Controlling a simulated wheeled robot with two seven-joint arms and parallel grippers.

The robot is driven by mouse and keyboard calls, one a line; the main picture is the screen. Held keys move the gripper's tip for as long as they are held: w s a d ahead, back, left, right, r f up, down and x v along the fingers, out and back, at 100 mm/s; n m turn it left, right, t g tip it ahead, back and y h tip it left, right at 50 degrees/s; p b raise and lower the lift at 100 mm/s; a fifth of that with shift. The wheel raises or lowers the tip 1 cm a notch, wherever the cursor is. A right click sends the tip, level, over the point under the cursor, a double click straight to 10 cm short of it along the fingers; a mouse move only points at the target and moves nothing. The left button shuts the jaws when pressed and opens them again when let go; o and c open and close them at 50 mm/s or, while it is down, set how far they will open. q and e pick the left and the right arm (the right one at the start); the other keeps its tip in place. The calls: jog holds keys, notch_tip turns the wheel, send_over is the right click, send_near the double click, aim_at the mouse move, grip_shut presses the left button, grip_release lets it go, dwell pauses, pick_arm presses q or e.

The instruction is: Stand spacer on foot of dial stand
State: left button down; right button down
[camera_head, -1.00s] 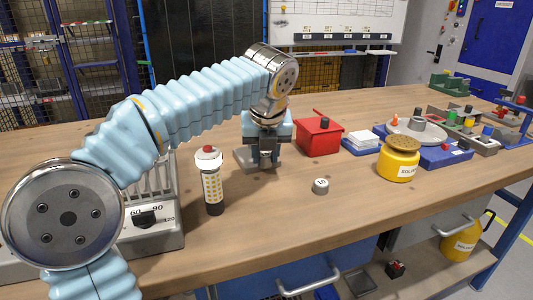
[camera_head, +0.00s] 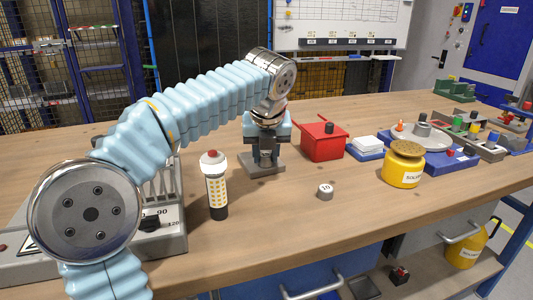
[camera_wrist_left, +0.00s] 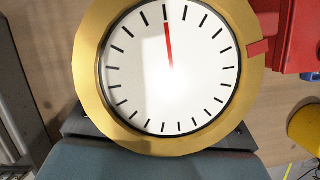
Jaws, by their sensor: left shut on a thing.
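The spacer, taken to be the small grey cylinder marked with a number (camera_head: 325,193), stands upright and free on the bench. The foot of the dial stand (camera_head: 274,170) is a grey plate below my left gripper (camera_head: 265,160); its top looks clear apart from what the gripper covers. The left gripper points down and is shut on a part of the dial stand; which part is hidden. In the left wrist view the dial (camera_wrist_left: 168,65) fills the middle, with a gold rim, white face and red hand near the top mark. My right gripper is out of view.
A red box (camera_head: 324,146) stands right of the dial stand. A lamp-like cylinder (camera_head: 215,185) stands to its left. A yellow solvent pot (camera_head: 403,168) stands right of the spacer, before a blue tray (camera_head: 440,159). The bench (camera_head: 275,225) is clear around the spacer.

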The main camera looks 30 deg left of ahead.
pick_arm(q)
jog(key=shift+w+a, duration=0.45)
jog(key=shift+a, duration=0.2)
jog(key=c, duration=0.7)
grip_release()
jog(key=shift+c, duration=0.2)
jog(key=v, duration=1.4)
jog(key=shift+f, duration=0.1)
